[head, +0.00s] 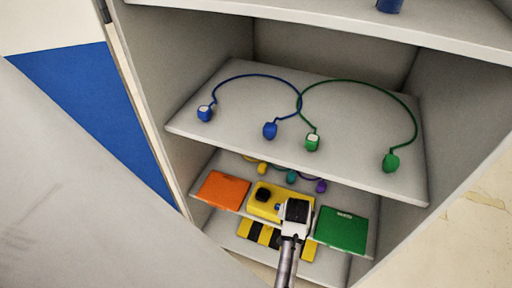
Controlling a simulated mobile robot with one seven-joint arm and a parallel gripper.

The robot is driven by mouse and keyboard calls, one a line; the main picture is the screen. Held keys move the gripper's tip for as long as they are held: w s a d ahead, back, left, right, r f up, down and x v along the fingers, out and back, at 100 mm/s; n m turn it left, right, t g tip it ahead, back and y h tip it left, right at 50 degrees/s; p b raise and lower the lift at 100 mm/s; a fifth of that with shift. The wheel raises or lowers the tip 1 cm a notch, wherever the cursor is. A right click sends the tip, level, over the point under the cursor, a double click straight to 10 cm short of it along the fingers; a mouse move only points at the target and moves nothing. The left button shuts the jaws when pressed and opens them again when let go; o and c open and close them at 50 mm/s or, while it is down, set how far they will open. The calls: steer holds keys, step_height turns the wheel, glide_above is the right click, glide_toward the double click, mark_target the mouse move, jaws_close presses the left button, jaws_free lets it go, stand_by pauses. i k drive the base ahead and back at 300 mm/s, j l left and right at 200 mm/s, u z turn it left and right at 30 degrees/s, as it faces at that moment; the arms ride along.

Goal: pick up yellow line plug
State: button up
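A small yellow plug (262,168) lies at the back of the lower shelf, just under the front edge of the shelf above. A bit of yellow cord runs up and left from it; the rest is hidden by the upper shelf. My gripper (295,210) is in front of the lower shelf, below and to the right of the yellow plug and apart from it. Its fingers are too small and turned away to tell whether they are open or shut.
A teal plug (291,177) and a purple plug (321,186) lie right of the yellow one. A yellow box (261,209) with a black knob stands between an orange panel (222,190) and a green panel (341,230). The upper shelf (350,165) holds blue and green corded plugs.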

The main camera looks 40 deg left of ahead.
mark_target(261, 169)
steer(key=i+j, duration=0.1)
steer(key=j, duration=0.2)
steer(key=i+j, duration=0.1)
steer(key=j, duration=0.25)
steer(key=i+j, duration=0.15)
steer(key=j, duration=0.15)
steer(key=i+j, duration=0.1)
steer(key=j, duration=0.2)
